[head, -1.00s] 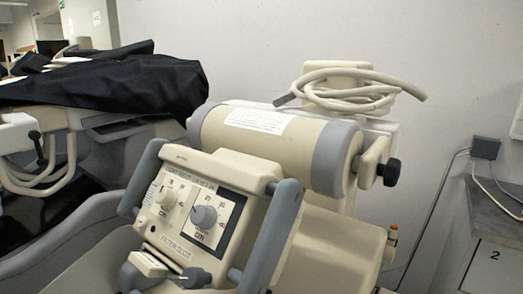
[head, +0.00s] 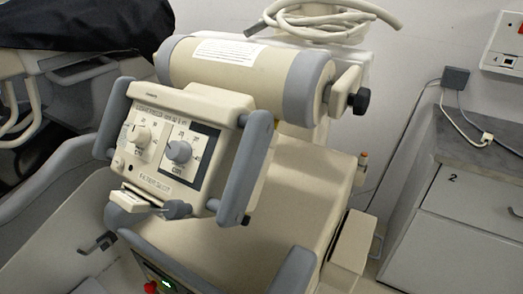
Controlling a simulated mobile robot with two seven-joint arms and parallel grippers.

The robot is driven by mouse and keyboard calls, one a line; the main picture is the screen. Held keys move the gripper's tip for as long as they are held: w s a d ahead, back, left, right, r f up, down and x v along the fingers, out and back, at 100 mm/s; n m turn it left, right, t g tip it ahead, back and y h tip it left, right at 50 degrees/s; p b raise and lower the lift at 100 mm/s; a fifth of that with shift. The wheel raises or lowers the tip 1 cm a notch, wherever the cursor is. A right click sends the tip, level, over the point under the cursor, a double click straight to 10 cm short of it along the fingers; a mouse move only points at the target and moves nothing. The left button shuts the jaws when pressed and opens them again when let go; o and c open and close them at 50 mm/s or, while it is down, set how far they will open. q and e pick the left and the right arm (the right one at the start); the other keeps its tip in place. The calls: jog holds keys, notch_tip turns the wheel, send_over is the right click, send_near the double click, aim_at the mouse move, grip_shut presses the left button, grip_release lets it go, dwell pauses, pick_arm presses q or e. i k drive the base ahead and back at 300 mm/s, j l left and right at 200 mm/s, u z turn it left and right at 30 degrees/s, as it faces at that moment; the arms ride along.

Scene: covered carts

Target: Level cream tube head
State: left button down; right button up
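The cream tube head (head: 235,75) is a cylinder with grey end bands and a white label. It lies across the upper middle of the head view, its right end lower in the picture than its left. A cream control panel (head: 178,152) with two dials hangs at its front, between two grey side handles (head: 247,165). A black knob (head: 359,101) sticks out on a cream bracket at the tube head's right end. Neither of my grippers is in view, and nothing is seen touching the tube head.
The tube head sits over a cream machine body (head: 300,185) with a grey handle (head: 290,270) low in front. A coiled cream cable (head: 320,22) lies behind it. A black-covered cart (head: 80,25) stands at left. A grey cabinet (head: 465,220) marked 2 stands at right by the wall.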

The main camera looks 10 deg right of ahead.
aim_at(224, 98)
jog(key=k+j+z, duration=0.1)
jog(key=j, duration=0.2)
jog(key=k+j+z, duration=0.1)
jog(key=j, duration=0.2)
jog(key=j+z, duration=0.25)
jog(key=j, duration=0.25)
jog(key=k+j+z, duration=0.1)
jog(key=j+z, duration=0.15)
jog(key=j, duration=0.25)
